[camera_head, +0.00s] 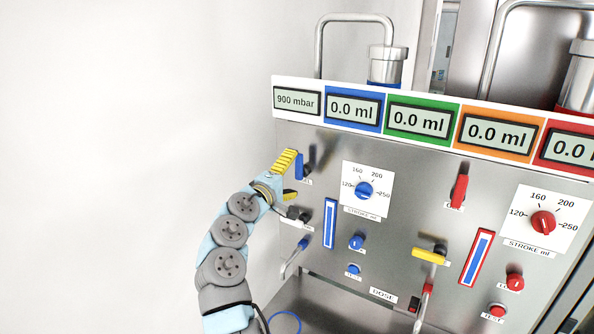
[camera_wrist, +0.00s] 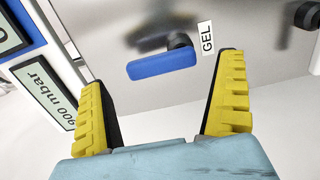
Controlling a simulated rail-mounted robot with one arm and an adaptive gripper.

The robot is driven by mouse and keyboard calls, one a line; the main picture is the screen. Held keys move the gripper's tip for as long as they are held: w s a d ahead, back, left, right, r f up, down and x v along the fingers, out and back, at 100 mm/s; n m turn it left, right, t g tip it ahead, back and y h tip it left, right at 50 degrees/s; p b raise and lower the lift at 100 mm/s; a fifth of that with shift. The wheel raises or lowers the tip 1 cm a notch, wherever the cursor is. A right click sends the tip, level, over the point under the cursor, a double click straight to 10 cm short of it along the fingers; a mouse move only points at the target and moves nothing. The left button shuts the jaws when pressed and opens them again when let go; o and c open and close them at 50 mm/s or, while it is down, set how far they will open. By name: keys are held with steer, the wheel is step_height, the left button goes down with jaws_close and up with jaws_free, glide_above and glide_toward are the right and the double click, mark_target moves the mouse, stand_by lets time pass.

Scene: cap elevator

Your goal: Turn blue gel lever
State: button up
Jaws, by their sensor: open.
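The blue gel lever (camera_head: 299,166) sits at the upper left of the steel panel, hanging roughly upright in the head view. In the wrist view the lever (camera_wrist: 161,65) is a rounded blue bar on a dark pivot, beside a "GEL" label (camera_wrist: 207,38). My gripper (camera_head: 293,175) is at the panel's left edge, close to the lever. In the wrist view my gripper (camera_wrist: 162,74) has its yellow ribbed fingers wide apart, with the lever ahead between the tips. I see no contact. The arm hides part of the panel's left edge.
Displays (camera_head: 353,107) run above the lever. A blue dial (camera_head: 364,190), blue gauge (camera_head: 330,223) and another blue-handled lever (camera_head: 294,257) are to the right and below. A red lever (camera_head: 459,190) is farther right. Free room lies left of the panel.

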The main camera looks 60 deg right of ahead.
steer(key=a, duration=0.7)
steer(key=shift+w+a, duration=0.2)
steer(key=shift+a, duration=0.15)
steer(key=shift+w, duration=0.1)
